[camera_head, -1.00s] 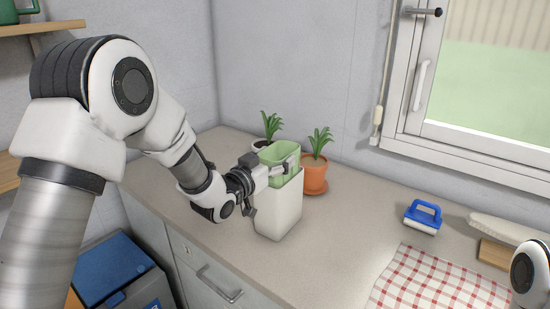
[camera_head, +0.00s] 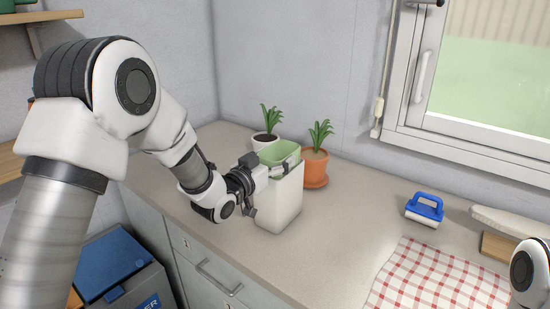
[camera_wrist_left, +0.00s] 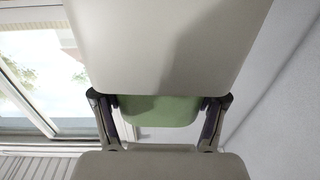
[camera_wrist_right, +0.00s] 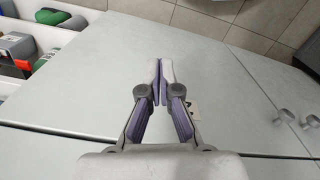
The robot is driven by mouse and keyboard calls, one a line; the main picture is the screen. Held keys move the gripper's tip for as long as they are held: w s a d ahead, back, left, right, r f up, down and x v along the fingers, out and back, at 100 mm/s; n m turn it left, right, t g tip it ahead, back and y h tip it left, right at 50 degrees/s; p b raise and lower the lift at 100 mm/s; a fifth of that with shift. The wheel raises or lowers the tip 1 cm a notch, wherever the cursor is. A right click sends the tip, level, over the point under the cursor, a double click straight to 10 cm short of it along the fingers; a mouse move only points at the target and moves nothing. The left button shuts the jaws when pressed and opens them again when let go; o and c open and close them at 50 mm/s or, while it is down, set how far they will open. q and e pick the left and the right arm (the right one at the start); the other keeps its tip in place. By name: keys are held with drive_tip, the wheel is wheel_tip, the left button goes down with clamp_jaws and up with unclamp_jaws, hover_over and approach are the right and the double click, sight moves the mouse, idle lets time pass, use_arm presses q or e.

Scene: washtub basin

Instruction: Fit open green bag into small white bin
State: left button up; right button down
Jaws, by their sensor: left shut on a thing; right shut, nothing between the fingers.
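The small white bin (camera_head: 280,205) stands upright on the counter in the head view. The green bag (camera_head: 281,152) sits in its mouth, with its open top edge showing a little above the rim. My left gripper (camera_head: 286,167) is shut on the bag at the near side of the bin's rim. In the left wrist view, a strip of the green bag (camera_wrist_left: 160,111) shows between the fingers, below the pale bin wall (camera_wrist_left: 165,45). The bag's lower part is hidden inside the bin. My right gripper (camera_wrist_right: 159,82) is shut and empty, away from the bin, in front of pale cabinet doors.
Potted plants stand close behind the bin: a white pot (camera_head: 265,141) and a terracotta pot (camera_head: 315,170). A blue-handled brush (camera_head: 424,210) and a checked cloth (camera_head: 440,280) lie to the right. The counter between the bin and the cloth is clear.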

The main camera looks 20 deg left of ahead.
use_arm(q)
drive_tip(key=o, duration=1.1)
drive_tip(key=v, duration=1.2)
drive_tip(key=shift+a, duration=0.1)
